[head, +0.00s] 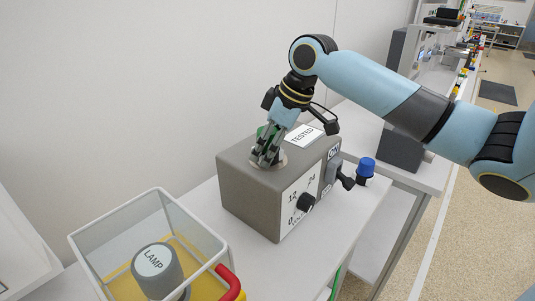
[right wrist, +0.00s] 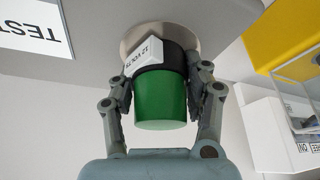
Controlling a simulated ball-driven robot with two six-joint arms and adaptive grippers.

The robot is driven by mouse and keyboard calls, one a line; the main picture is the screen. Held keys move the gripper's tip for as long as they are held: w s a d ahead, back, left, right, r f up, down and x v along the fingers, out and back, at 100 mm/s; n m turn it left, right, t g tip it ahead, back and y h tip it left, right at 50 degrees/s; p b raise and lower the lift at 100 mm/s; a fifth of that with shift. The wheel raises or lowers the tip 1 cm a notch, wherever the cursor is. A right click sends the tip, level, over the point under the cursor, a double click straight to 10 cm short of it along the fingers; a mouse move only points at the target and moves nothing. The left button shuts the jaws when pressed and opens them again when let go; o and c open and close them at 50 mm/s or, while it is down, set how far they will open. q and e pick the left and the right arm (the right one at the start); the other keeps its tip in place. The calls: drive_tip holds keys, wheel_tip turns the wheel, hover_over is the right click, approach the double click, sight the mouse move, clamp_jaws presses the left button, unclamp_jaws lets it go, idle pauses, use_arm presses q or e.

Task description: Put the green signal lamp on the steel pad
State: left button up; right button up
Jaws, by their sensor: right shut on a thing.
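The green signal lamp (right wrist: 160,105) has a black base and a white tag reading 12 volts. My right gripper (right wrist: 160,95) is shut on it, one finger on each side. In the head view my right gripper (head: 268,152) points down at the top of the grey box, and only a bit of the green lamp (head: 262,131) shows behind the fingers. The round steel pad (head: 281,160) is on the box top, partly hidden by the gripper. In the right wrist view the lamp's base overlaps the pad (right wrist: 132,36); I cannot tell whether they touch.
The grey box (head: 250,192) carries a TESTED label, a dial and a black switch. A blue lamp (head: 366,168) stands to its right. A clear-walled bin (head: 205,232) with a yellow floor holds a grey cylinder (head: 158,270) labelled LAMP. The white bench (head: 310,245) is clear in front.

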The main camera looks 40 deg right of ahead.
drive_tip(key=shift+s+r, duration=0.15)
drive_tip(key=o, duration=0.9)
drive_tip(key=shift+f, duration=0.2)
drive_tip(key=shift+o, duration=1.6)
drive_tip(key=shift+d+r, duration=0.15)
drive_tip(key=shift+r, duration=0.3)
use_arm(q)
drive_tip(key=shift+w, duration=0.6)
use_arm(e)
drive_tip(key=v, duration=1.1)
drive_tip(key=shift+s+r, duration=0.2)
